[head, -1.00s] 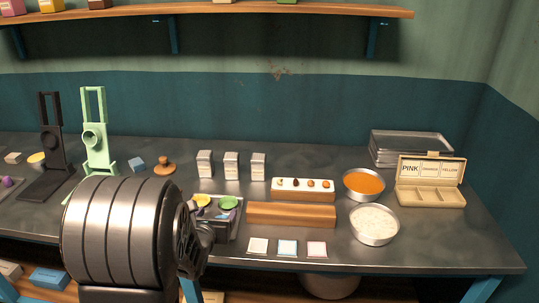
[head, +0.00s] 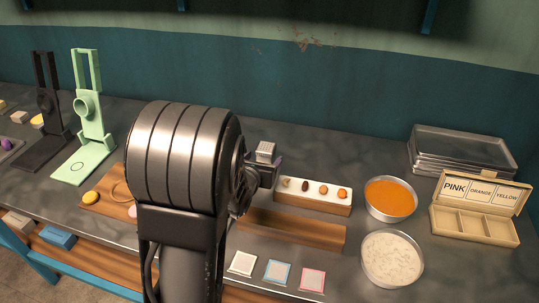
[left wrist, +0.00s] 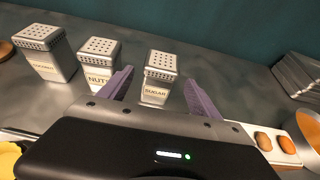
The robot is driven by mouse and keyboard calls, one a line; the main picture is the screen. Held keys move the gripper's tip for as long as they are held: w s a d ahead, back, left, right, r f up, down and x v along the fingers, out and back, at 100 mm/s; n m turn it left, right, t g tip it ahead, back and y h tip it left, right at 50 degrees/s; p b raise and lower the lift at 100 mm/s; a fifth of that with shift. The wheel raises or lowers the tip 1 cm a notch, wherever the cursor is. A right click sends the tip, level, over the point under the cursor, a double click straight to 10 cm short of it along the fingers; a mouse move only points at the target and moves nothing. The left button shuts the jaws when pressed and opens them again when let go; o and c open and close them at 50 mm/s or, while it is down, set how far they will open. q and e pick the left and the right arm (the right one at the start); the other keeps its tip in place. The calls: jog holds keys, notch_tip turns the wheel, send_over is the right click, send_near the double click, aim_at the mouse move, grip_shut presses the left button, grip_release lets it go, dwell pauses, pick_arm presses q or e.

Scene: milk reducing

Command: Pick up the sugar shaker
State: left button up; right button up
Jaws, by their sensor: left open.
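The sugar shaker (left wrist: 161,68) is a pale box with a perforated top and a "SUGAR" label. It stands upright in the left wrist view, beyond and between the purple fingers of my left gripper (left wrist: 158,86). These fingers are open and empty. In the head view, only the top of the shaker (head: 265,150) shows behind my left gripper (head: 268,174). Beside it in the wrist view stand a nuts shaker (left wrist: 97,62) and a coconut shaker (left wrist: 46,58); my arm hides them in the head view. My right gripper is not in view.
A white-topped block (head: 312,195) holding small pieces, an orange-filled bowl (head: 390,198) and a white-filled bowl (head: 391,258) stand to the right. A wooden block (head: 295,230) lies in front. Bare counter (left wrist: 225,78) lies right of the sugar shaker.

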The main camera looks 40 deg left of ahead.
aim_at(264, 158)
pick_arm(q)
jog(key=shift+b+x, duration=0.8)
jog(key=shift+x, duration=0.25)
jog(key=shift+w+f, duration=0.2)
jog(key=shift+r, duration=0.1)
jog(key=shift+w+a+f+b, duration=0.25)
jog(key=shift+w+f+b, duration=0.1)
jog(key=shift+b, duration=0.1)
jog(key=b+x, duration=0.2)
jog(key=x, duration=0.1)
jog(key=shift+w+a+f, duration=0.15)
jog(key=shift+f, duration=0.05)
jog(key=shift+w+a, duration=0.1)
jog(key=shift+w, duration=0.3)
